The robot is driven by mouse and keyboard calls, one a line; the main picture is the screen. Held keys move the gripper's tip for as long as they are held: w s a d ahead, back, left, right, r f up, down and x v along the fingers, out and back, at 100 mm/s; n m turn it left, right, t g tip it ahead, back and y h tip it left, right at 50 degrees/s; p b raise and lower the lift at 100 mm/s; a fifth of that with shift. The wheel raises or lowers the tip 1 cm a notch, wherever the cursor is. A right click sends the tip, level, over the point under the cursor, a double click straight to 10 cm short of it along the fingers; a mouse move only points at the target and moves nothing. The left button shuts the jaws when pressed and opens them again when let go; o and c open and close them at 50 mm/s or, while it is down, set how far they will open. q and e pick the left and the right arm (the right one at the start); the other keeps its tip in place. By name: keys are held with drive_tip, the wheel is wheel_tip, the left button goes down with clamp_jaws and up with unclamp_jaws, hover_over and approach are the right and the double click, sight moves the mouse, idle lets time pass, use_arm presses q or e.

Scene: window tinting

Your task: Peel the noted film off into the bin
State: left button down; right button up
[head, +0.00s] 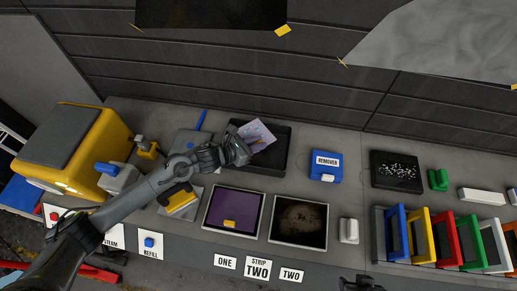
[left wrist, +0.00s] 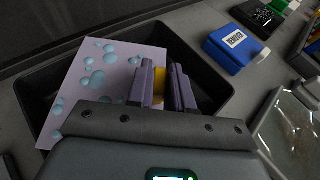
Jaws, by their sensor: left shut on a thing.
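My left gripper (head: 240,150) is shut on a lilac film (head: 258,134) with blue bubble-like spots. The left wrist view shows the film (left wrist: 100,80), with its yellow tab (left wrist: 159,86) between the fingers (left wrist: 163,88). Film and fingers are over the black bin (head: 279,158); I cannot tell whether the film touches it. A card reads "STRIP TWO" (head: 257,268). Above card "TWO" (head: 291,275) is a framed pane (head: 299,222) with a brownish patch. Above card "ONE" (head: 225,262) is a purple pane (head: 232,205) with a yellow tab. A dark part at the bottom edge may be my right gripper (head: 361,284).
A blue REMOVER box (head: 325,166) stands right of the bin. A yellow machine (head: 75,148) stands at the left. A black tray (head: 396,171) and a rack of coloured frames (head: 445,238) are at the right. A white block (head: 348,231) lies beside the right pane.

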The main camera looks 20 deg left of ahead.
use_arm(q)
drive_tip(key=c, duration=0.9)
unclamp_jaws()
drive_tip(key=shift+c, duration=0.2)
drive_tip(key=shift+s, duration=0.1)
drive_tip(key=v, duration=1)
drive_tip(key=shift+s+a+r+b, duration=0.15)
drive_tip(key=shift+s+a+b, duration=0.1)
drive_tip(key=shift+b, duration=0.1)
